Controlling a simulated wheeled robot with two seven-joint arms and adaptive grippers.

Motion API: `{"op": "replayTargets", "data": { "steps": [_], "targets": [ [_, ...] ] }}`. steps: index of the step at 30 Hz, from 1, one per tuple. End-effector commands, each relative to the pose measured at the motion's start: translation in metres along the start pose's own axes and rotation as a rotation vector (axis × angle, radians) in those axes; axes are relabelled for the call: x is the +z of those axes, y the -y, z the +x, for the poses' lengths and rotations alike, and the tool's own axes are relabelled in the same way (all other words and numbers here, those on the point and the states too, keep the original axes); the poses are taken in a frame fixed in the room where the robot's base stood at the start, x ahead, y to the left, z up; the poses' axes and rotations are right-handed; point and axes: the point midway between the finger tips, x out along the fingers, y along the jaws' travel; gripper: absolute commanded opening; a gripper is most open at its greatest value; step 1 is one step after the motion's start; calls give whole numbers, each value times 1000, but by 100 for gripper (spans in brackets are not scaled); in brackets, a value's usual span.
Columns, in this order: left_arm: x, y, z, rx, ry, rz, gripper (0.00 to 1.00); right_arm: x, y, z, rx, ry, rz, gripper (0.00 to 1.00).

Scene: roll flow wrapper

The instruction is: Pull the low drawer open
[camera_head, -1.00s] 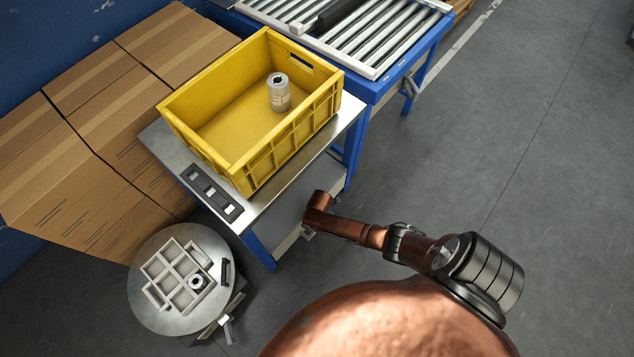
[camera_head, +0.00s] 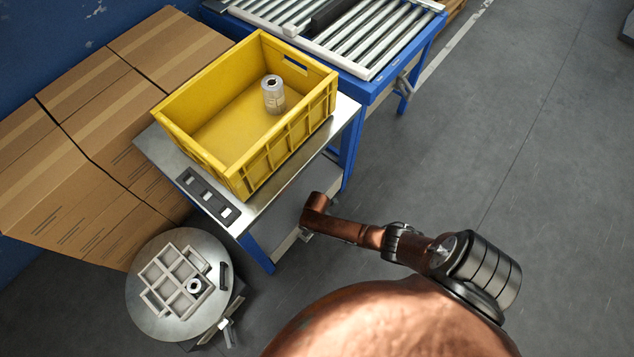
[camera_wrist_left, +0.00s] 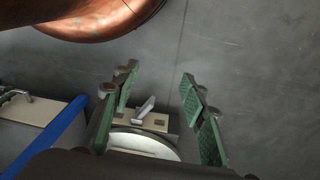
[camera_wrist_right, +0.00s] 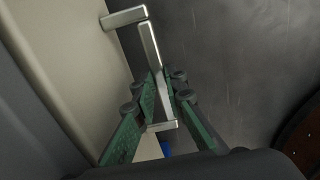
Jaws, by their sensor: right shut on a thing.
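The low drawer shows as a beige front (camera_wrist_right: 75,65) on the left of the right wrist view. Its metal bar handle (camera_wrist_right: 150,50) stands off that front. My right gripper (camera_wrist_right: 165,85) is shut on the handle, with its green finger pads on either side of the bar. In the head view, a beige edge (camera_head: 287,243) shows low under the blue-legged bench; my copper arm hides part of this area. My left gripper (camera_wrist_left: 158,80) is open and empty in the left wrist view. How far the drawer stands out cannot be told.
A yellow crate (camera_head: 239,165) holding a metal cylinder (camera_head: 273,94) stands on the bench top (camera_head: 290,155). A round stand (camera_head: 145,318) with a grey divided tray is at lower left. Cardboard boxes (camera_head: 90,145) line the left. Open floor (camera_head: 500,150) lies right.

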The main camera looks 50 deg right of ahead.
Motion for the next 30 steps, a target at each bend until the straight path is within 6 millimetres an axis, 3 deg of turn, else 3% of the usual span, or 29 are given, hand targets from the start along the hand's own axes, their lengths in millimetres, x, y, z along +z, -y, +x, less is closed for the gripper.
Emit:
{"op": "replayTargets", "data": {
  "steps": [13,21,30],
  "targets": [
    [3,1,-3,-4,11,-1,40,0,5,-1,-1,0,0,0],
    [19,10,-30,-36,81,-14,40,1,26,-2,-2,1,1,0],
    [25,24,34,-54,85,-8,40,1,65,-4,-2,2,1,0]
  ]
}}
